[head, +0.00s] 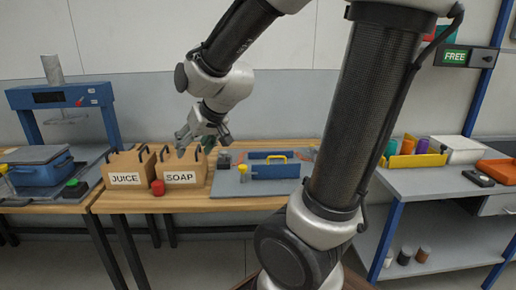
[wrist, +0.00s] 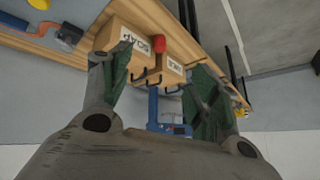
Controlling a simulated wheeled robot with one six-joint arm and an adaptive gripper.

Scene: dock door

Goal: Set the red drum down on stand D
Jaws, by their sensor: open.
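A small red cylinder, which looks like the red drum (head: 158,188), stands at the front edge of the wooden table, before the gap between the JUICE and SOAP boxes. In the wrist view the red drum (wrist: 154,48) shows beyond my fingers, between the two labelled boxes. My gripper (head: 203,135) is open and empty, above and behind the SOAP box and apart from the drum. In the wrist view my gripper (wrist: 163,85) has its two fingers spread wide. I cannot make out a label for stand D in either view.
The JUICE box (head: 127,169) and SOAP box (head: 182,168) have upright handles. The right bench holds a yellow tray (head: 416,160) with coloured cylinders. A sign (head: 455,57) reads FREE.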

